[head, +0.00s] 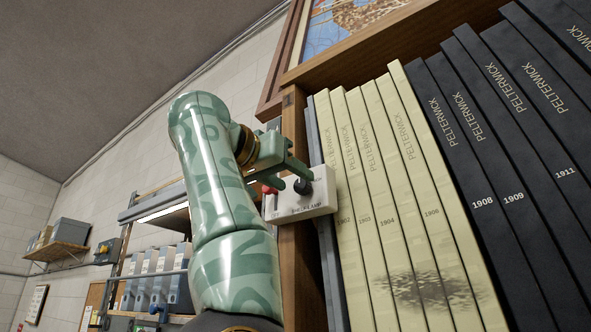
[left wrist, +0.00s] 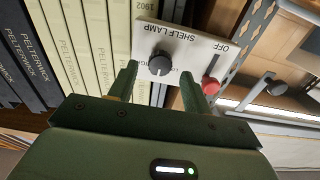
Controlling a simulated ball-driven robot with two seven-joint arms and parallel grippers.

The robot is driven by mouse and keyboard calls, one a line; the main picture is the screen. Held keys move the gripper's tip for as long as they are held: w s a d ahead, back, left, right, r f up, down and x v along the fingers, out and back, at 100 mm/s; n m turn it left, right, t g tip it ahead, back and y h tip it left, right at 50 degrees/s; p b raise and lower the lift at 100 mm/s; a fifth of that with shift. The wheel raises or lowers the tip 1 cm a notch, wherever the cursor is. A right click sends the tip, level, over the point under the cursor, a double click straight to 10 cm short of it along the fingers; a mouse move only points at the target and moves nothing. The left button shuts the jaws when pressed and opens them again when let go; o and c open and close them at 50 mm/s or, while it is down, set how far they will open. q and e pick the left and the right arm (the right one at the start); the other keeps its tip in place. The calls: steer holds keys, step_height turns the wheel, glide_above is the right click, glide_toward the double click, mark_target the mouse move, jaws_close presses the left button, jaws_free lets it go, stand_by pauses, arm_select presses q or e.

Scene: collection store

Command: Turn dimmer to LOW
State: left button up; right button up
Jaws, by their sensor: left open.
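The dimmer is a dark round knob (left wrist: 160,63) on a white plate (left wrist: 185,42) marked SHELF LAMP, with OFF near a red knob-like control (left wrist: 211,86). Other lettering beside the dark knob is partly hidden. In the head view the plate (head: 320,202) sits on the shelf's wooden upright. My left gripper (head: 287,178) is open in front of the plate. In the left wrist view its fingers stand on either side of the dark knob, with gaps visible; I cannot tell if either touches it. The knob's pointer setting is unclear. My right gripper is not in view.
Cream volumes (head: 385,200) and black volumes (head: 500,150) stand close to the right of the plate. A framed picture (head: 345,30) is above. Left, farther back, are shelves with grey binders (head: 160,275) and a wall shelf with boxes (head: 70,232).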

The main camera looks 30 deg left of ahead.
arm_select(q)
steer(key=shift+w+d, duration=0.1)
steer(key=shift+w, duration=0.9)
steer(key=c, duration=1)
steer(key=shift+o, duration=0.2)
steer(key=shift+n, duration=1.4)
steer(key=n, duration=0.2)
steer(key=shift+n+b, duration=0.3)
steer(key=shift+b, duration=0.1)
steer(key=n, duration=0.6)
